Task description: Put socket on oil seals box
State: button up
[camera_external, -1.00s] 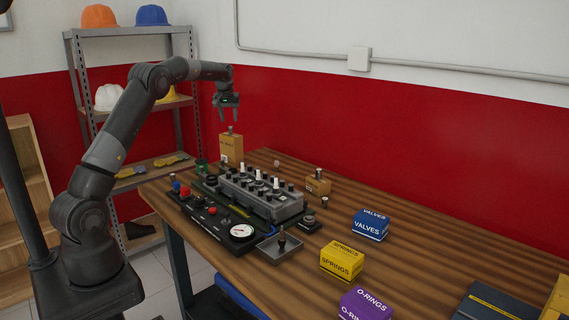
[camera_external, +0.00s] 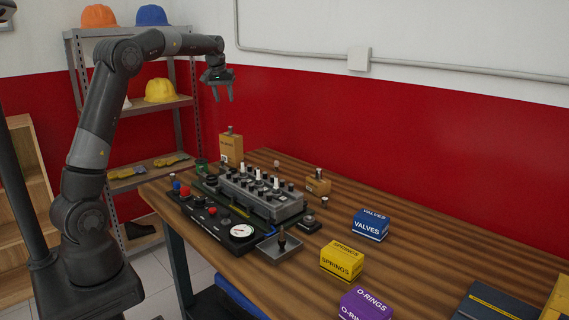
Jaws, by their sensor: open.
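My gripper (camera_external: 223,96) is open and empty, its fingers pointing down. It hangs in the air above the back left of the workbench, clear of everything. Below it a tall tan box (camera_external: 230,151) stands at the far end; its label is too small to read. A small dark metal piece (camera_external: 230,130), which looks like a socket, sits upright on top of that box. I cannot read which box is marked oil seals.
The engine trainer (camera_external: 262,200) with upright pegs and a gauge fills the bench's left part. A grey tray (camera_external: 279,248) sits at its front. Blue valves (camera_external: 370,226), yellow springs (camera_external: 341,262) and purple O-rings (camera_external: 365,305) boxes stand to the right. Bare wood (camera_external: 440,235) lies right of them.

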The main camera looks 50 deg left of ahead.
jog(key=s+d+r+m, duration=0.2)
jog(key=s+d+r, duration=0.1)
jog(key=s+d, duration=0.7)
jog(key=s+d+f+m, duration=0.2)
jog(key=s+d+f, duration=0.1)
jog(key=s, duration=0.6)
jog(key=s+d+f+m+t+h, duration=0.1)
jog(key=s+d+f, duration=0.3)
jog(key=s, duration=0.5)
jog(key=s+d+f+m+t+h, duration=0.1)
jog(key=s+d+f+m, duration=0.1)
jog(key=s+d, duration=0.3)
jog(key=s+f, duration=0.1)
jog(key=s, duration=0.3)
jog(key=shift+s+d+f+m, duration=0.3)
jog(key=shift+s+d, duration=0.05)
jog(key=shift+d, duration=0.05)
dwell(3.9)
